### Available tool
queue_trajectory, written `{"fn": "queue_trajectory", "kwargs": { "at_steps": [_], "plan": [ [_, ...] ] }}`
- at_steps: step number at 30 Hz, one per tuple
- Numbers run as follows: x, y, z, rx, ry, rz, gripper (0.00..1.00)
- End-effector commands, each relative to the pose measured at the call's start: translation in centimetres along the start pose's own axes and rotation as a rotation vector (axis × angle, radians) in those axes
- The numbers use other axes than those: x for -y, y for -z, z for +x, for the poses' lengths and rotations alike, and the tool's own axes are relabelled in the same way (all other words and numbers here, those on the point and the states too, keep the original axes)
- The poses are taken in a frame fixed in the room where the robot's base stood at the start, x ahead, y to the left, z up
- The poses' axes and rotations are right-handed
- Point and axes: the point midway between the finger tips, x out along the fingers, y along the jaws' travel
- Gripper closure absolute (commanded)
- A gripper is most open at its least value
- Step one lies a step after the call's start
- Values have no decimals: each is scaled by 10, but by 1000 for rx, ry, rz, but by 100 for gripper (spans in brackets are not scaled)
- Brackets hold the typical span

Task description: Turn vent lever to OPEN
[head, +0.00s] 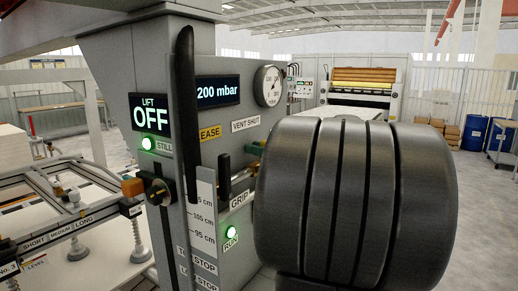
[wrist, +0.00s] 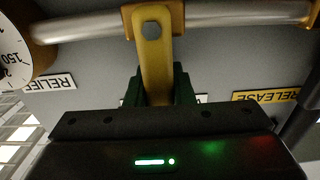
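The vent lever (wrist: 155,75) is a yellow bar on a silver pipe, seen in the wrist view. It runs from its grey bolt down the picture, between the dark green fingers of my gripper (wrist: 158,93). The fingers appear to press on both its sides; its far end is hidden by the gripper's black body. In the head view, a VENT SHUT sign (head: 246,124) shows on the grey panel.
A round gauge (wrist: 12,55) and an upside-down RELIEF label (wrist: 50,82) are at left in the wrist view; a RELEASE label (wrist: 265,96) is at right. In the head view, the panel has a 200 mbar display (head: 218,91) and a LIFT OFF display (head: 152,112).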

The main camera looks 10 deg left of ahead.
Motion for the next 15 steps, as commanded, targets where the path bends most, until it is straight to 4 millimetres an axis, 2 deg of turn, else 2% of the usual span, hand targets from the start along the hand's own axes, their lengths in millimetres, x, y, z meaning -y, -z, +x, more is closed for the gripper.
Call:
{"fn": "queue_trajectory", "kwargs": {
  "at_steps": [1, 2, 15],
  "plan": [
    [0, 0, 0, 0, 0, 0, 96],
    [0, 0, 0, 0, 0, 0, 100],
    [-4, -2, 0, 0, 0, 66, 100]
  ]
}}
